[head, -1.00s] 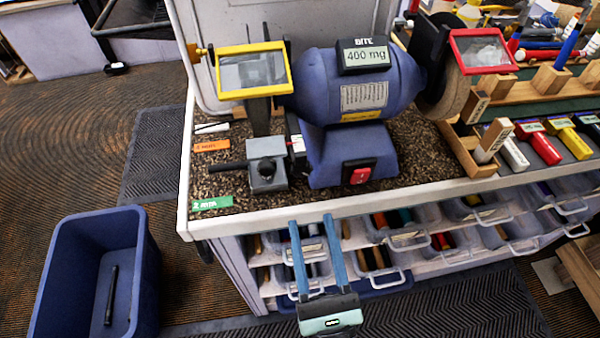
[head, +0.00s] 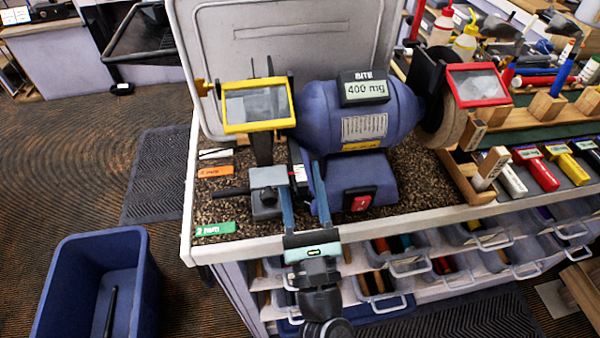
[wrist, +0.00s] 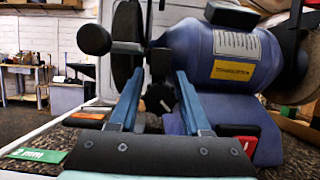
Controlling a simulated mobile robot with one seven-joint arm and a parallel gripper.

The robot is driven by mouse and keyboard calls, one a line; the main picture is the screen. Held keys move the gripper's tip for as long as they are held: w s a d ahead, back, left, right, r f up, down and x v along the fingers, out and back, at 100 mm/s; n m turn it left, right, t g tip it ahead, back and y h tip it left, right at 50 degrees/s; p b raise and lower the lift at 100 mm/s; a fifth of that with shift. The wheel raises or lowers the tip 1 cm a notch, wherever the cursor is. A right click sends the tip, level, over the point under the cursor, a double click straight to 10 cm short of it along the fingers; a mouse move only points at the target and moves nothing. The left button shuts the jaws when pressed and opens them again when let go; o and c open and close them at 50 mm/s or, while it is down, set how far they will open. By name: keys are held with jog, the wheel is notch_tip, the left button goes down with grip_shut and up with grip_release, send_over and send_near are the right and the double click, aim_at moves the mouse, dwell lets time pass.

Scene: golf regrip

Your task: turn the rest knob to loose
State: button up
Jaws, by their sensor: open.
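My gripper (head: 300,180) is open, with two blue fingers pointing at the grinder's left front. No contact with the knob is visible.
A red switch (head: 359,199) is on the grinder's base, just right of my fingers. A black bar (head: 231,192) juts left from the rest block. Orange (head: 215,171) and green (head: 213,229) tags lie on the gritty bench top. A blue bin (head: 97,285) stands on the floor.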

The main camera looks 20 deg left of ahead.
jog(key=shift+w+a, duration=0.1)
grip_shut()
jog(key=shift+n+g+y+b, duration=0.4)
jog(key=shift+n+b, duration=0.05)
jog(key=shift+n, duration=0.65)
grip_release()
jog(key=b+v, duration=0.2)
jog(key=v, duration=1.1)
